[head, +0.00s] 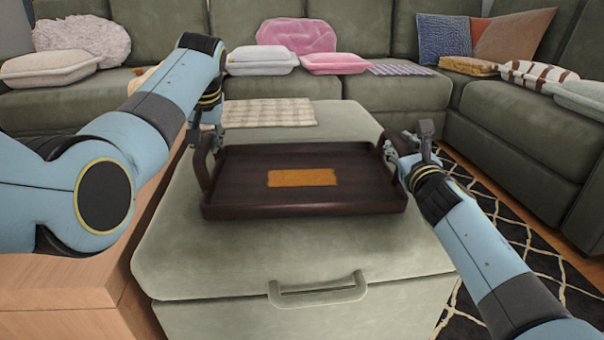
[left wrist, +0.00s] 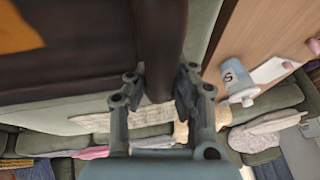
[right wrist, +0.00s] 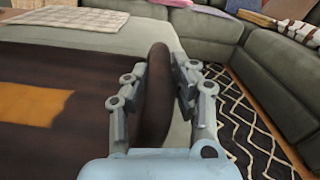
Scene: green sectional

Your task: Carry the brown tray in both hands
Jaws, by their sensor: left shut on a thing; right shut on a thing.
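The brown tray (head: 240,190) is dark, with a handle at each end and an orange rectangle in its middle. In the head view it is over the green ottoman (head: 300,250); I cannot tell whether it touches the top. My left gripper (head: 208,140) is shut on the left handle, which also shows between the fingers in the left wrist view (left wrist: 160,45). My right gripper (head: 395,155) is shut on the right handle, seen between the fingers in the right wrist view (right wrist: 156,95). The tray looks roughly level.
A woven cloth (head: 268,112) lies on the ottoman behind the tray. A wooden table (head: 60,280) stands at left; the left wrist view shows a cup (left wrist: 236,78) on it. A green sectional (head: 400,90) with cushions and folded items runs behind and right. A patterned rug (head: 530,260) covers the right floor.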

